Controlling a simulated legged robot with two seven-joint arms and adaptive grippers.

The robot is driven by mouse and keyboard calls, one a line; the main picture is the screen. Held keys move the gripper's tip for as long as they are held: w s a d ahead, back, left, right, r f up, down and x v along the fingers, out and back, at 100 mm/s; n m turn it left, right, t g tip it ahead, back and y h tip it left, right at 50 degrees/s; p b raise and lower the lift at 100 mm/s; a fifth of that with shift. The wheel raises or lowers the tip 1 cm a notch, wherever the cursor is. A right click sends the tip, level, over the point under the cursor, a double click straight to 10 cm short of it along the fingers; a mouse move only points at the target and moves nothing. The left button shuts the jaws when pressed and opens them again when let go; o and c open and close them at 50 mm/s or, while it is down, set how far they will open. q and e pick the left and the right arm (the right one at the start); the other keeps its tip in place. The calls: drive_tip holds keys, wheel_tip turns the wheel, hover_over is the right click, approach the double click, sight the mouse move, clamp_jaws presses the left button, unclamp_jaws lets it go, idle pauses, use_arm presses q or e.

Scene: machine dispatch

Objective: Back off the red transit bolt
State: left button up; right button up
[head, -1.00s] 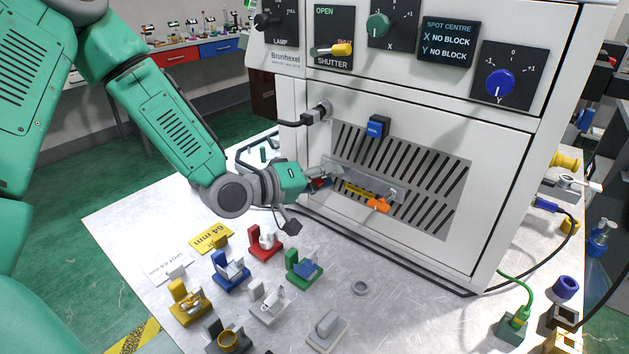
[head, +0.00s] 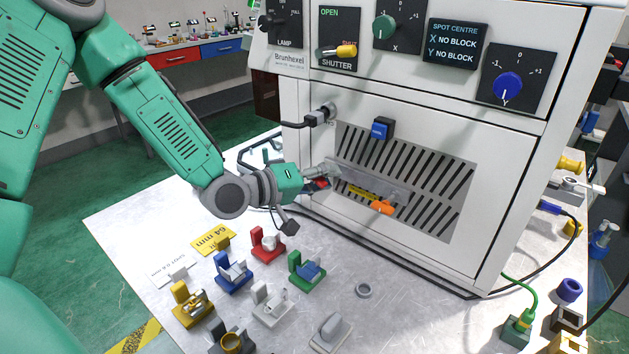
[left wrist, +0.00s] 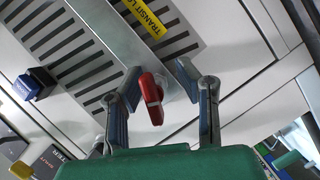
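The red transit bolt (left wrist: 151,97) has a flat red handle and shows in the left wrist view beside a metal bar with a yellow transit lock label (left wrist: 147,14). In the head view a small red part of the bolt (head: 318,184) shows at the left end of that bar, mostly hidden by my gripper. My left gripper (left wrist: 158,78) is open, with one finger on each side of the red handle and a gap visible on both sides. It also shows in the head view (head: 312,178), low at the machine's front. My right gripper is not in view.
Several coloured holders, such as a blue one (head: 233,275), stand on the table (head: 130,215) in front. A black cable runs along the machine's base.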

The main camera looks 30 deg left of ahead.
sight(320, 188)
use_arm(q)
drive_tip(key=shift+s+d+r, duration=0.1)
drive_tip(key=shift+s+d, duration=0.25)
drive_tip(key=shift+s, duration=0.1)
drive_tip(key=shift+s+p, duration=0.5)
drive_tip(key=shift+s, duration=0.25)
drive_tip(key=shift+s+a, duration=0.2)
drive_tip(key=shift+s, duration=0.5)
drive_tip(key=shift+s+a, duration=0.1)
drive_tip(key=shift+a, duration=0.15)
drive_tip(key=shift+d, duration=0.25)
drive_tip(key=shift+s+d, duration=0.1)
